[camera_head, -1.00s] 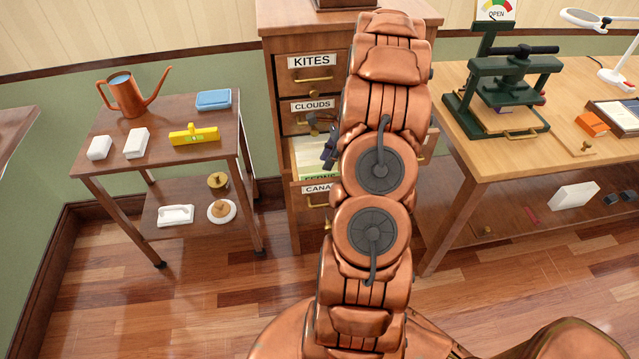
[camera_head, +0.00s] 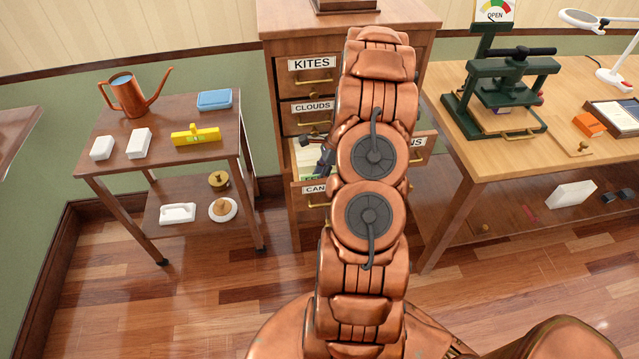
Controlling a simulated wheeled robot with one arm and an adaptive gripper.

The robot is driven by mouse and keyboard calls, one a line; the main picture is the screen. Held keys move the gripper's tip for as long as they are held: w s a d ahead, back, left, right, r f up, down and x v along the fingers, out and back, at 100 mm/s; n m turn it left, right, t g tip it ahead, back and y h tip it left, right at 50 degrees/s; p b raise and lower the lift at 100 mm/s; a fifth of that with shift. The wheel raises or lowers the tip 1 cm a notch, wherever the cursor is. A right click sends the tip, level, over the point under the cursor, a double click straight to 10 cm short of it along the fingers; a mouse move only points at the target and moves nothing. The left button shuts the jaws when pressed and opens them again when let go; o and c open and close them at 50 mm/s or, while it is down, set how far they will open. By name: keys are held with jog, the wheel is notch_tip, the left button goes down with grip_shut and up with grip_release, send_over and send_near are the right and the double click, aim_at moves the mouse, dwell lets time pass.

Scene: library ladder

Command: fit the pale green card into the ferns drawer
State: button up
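The wooden card cabinet (camera_head: 283,72) stands behind my arm. A drawer between the CLOUDS and CAN... fronts stands open, with pale cream-green contents (camera_head: 306,160) showing. Its own label cannot be read now; a second ago the drawer front partly read FERNS. My gripper (camera_head: 322,163) shows only as dark parts at the left edge of my copper arm, over this drawer. My arm hides its fingertips and the drawer's right part. I cannot tell the pale green card from the drawer's contents, nor whether my gripper holds it.
A side table (camera_head: 98,173) at left bears a copper watering can (camera_head: 128,97), a blue box (camera_head: 214,100), a yellow level (camera_head: 195,136) and white blocks. At right, a workbench (camera_head: 449,92) bears a green press (camera_head: 500,85). The floor between is clear.

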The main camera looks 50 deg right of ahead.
jog(key=shift+f, duration=0.15)
grip_shut()
dwell(0.5)
